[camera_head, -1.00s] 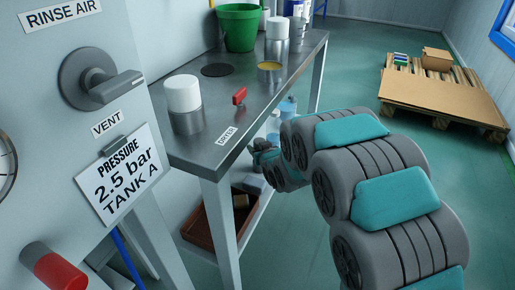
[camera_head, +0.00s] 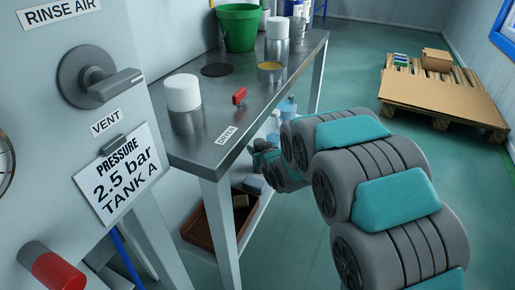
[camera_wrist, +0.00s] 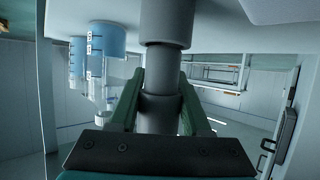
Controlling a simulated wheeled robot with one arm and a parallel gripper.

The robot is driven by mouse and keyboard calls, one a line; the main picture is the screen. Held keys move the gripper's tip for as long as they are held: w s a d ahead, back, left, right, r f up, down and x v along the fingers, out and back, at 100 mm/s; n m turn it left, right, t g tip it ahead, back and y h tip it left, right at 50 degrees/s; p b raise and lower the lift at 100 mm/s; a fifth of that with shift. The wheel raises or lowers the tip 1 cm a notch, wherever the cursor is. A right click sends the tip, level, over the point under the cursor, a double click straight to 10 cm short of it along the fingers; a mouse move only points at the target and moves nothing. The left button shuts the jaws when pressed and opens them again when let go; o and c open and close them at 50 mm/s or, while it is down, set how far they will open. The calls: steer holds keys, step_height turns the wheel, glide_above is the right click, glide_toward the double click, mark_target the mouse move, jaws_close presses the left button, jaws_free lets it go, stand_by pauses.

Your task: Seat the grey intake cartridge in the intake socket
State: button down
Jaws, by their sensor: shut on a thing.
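In the wrist view my gripper (camera_wrist: 162,92) is shut on the grey intake cartridge (camera_wrist: 163,72), a grey cylinder between two green fingers. The cylinder runs up to a wider, darker round part at the top edge of the picture; I cannot tell whether that is part of the cartridge or the socket. The intake socket is not clearly visible in either view. In the head view my gripper is mostly hidden behind my own arm, below the right edge of the workbench, and the cartridge cannot be made out there.
A panel (camera_head: 60,135) with a rotary handle (camera_head: 90,78) stands left. A pallet (camera_head: 440,108) lies back right; floor between is clear.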

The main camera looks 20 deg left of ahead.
steer(key=shift+f+b, duration=0.75)
steer(key=shift+f, duration=1.15)
